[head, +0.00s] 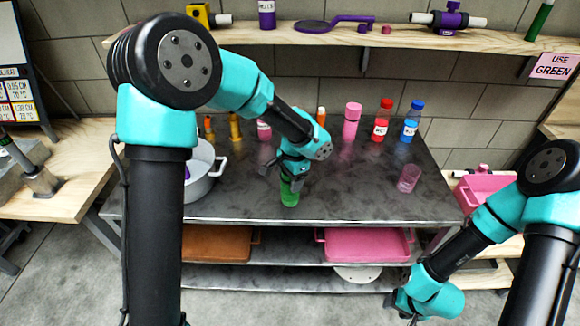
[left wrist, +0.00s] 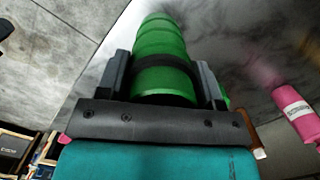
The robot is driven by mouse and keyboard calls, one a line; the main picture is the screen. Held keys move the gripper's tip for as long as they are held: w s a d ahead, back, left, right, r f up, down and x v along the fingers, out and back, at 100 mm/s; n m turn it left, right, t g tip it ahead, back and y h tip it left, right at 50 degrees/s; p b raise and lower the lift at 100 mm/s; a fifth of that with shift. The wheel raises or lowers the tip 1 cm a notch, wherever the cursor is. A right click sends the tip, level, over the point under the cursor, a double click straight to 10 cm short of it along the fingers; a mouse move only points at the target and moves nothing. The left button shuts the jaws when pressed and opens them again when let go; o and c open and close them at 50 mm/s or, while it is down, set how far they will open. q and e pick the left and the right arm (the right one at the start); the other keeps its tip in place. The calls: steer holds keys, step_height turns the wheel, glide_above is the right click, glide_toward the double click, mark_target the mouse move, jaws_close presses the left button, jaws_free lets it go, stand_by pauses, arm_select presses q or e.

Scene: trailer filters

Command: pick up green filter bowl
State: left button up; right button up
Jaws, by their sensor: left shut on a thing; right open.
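The green filter bowl (head: 289,194) stands upright on the dark metal table (head: 340,205), near its middle front. My left gripper (head: 288,178) is above it with its fingers around its upper part. In the left wrist view the green bowl (left wrist: 165,60) lies between the two fingers (left wrist: 163,80), which are shut on it. Whether its base touches the table is hard to tell. My right gripper (head: 408,312) is low at the right, in front of the table, open and empty; its fingertips are small in the head view.
A white pot (head: 203,188) stands left of the bowl. A pink translucent cup (head: 409,178) stands to the right. Pink (head: 351,121), red (head: 381,120) and blue (head: 411,121) bottles stand at the back. Orange (head: 217,243) and pink (head: 367,245) trays lie on the shelf below.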

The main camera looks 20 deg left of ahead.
mark_target(291, 195)
arm_select(q)
steer(key=s, duration=0.2)
steer(key=s+d, duration=0.1)
steer(key=s, duration=0.1)
steer(key=s+d, duration=0.1)
steer(key=s, duration=0.1)
steer(key=shift+s+r, duration=0.25)
steer(key=shift+r, duration=0.1)
steer(key=w+a+r+n, duration=0.2)
steer(key=a+n, duration=0.1)
steer(key=a, duration=0.3)
steer(key=w+a+r+n+h, duration=0.1)
steer(key=w+a+r+n, duration=0.15)
steer(key=a, duration=0.45)
steer(key=w+a+r+n, duration=0.1)
steer(key=w+a+n, duration=0.25)
steer(key=a, duration=0.25)
steer(key=s+a+r+n, duration=0.1)
steer(key=a+r+n, duration=0.1)
steer(key=a, duration=0.5)
steer(key=s+a+r+n, duration=0.2)
steer(key=a+r+n, duration=0.1)
steer(key=a, duration=0.5)
steer(key=s+a+r+n+h, duration=0.1)
steer(key=a+r+n, duration=0.2)
steer(key=a, duration=0.5)
steer(key=shift+s+r+n, duration=0.15)
steer(key=shift+s+n, duration=0.2)
steer(key=shift+n, duration=0.25)
step_height(291, 195, down, 14)
